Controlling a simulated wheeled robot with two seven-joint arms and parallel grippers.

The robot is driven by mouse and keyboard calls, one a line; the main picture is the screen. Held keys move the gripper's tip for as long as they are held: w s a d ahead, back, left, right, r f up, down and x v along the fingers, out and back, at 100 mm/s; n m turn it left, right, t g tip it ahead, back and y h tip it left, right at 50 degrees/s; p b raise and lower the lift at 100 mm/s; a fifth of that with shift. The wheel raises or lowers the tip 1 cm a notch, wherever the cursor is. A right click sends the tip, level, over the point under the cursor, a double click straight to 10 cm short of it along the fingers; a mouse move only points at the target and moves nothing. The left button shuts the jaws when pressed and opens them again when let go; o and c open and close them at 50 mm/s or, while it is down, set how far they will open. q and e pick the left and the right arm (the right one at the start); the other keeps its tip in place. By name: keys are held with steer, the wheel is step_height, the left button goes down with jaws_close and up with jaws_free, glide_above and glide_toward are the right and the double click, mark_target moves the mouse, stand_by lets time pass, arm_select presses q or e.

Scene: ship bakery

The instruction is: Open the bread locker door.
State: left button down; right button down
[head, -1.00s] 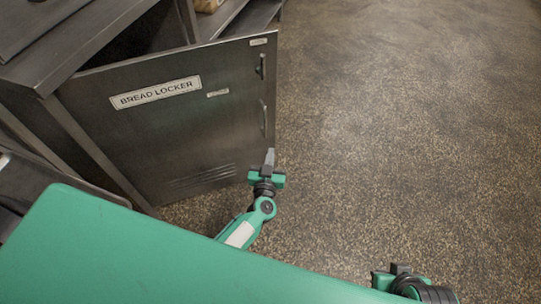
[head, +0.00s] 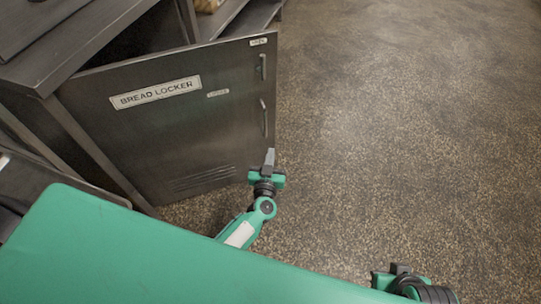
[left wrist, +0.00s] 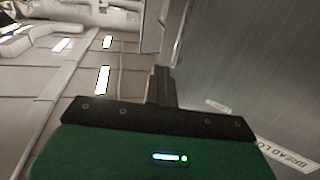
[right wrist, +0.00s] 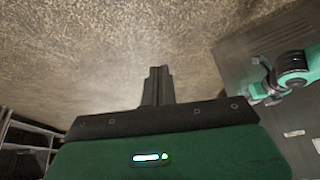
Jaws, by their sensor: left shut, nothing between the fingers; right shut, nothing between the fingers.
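The bread locker door (head: 150,125) is a dark metal panel with a white BREAD LOCKER label (head: 155,93). It stands swung out from the locker, with a dark opening visible behind its top edge. Two handles, an upper one (head: 263,67) and a lower one (head: 264,118), sit near its free edge. My left gripper (head: 269,158) is shut and empty, close to the lower free corner; I cannot tell whether it touches the door. The door face (left wrist: 245,60) fills the right of the left wrist view. My right gripper (right wrist: 158,74) is shut and empty, away from the door.
A metal counter (head: 75,45) stands at the upper left, with shelving (head: 245,18) behind the door. The speckled floor (head: 400,130) to the right is clear. A wire rack (right wrist: 25,135) shows at the left of the right wrist view.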

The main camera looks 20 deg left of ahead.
arm_select(q)
steer(key=c, duration=1.6)
jaws_free()
steer(key=shift+o, duration=0.2)
steer(key=shift+s, duration=0.1)
